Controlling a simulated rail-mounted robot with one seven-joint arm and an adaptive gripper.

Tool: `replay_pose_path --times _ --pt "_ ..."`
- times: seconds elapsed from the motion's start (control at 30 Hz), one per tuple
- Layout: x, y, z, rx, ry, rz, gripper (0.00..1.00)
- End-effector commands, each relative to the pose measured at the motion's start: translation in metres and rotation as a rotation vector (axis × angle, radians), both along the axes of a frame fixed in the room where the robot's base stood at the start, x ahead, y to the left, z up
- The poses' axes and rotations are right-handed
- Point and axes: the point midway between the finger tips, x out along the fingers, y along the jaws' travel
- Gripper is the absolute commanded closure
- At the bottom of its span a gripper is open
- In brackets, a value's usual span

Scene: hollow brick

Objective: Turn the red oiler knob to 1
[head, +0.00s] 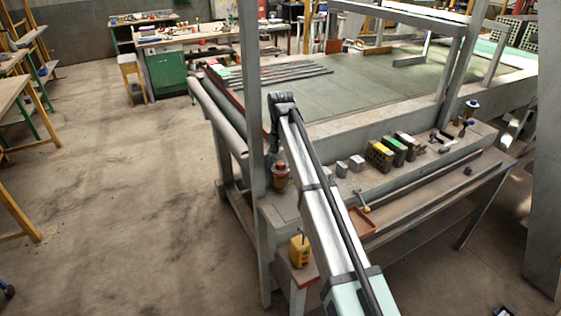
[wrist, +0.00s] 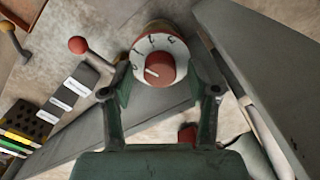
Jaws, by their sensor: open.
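The oiler's red knob (wrist: 161,68) sits at the centre of a pale dial (wrist: 150,45) with dark numerals around its rim. My gripper (wrist: 160,80) is open, with one finger on each side of the dial and no clear contact with the knob. In the head view the oiler (head: 280,178) stands at the near left end of the bench, just left of my arm. My fingers cannot be made out there.
A red-ball lever (wrist: 77,45) stands close to the left finger. A row of grey and coloured blocks (head: 380,154) runs along the bench to the right. A yellow box (head: 299,252) is at the near corner. A grey upright post (head: 252,130) rises just left of the oiler.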

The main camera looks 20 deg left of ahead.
Motion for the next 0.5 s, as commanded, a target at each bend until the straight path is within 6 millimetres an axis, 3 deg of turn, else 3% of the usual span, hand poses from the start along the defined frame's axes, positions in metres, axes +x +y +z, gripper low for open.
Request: replay_pose_path --times 0.17,0.5 --pt "0.001 0.001 0.017 0.0 -0.001 0.0 0.4" --pt "0.002 0.001 0.081 0.001 -0.002 0.0 0.4"
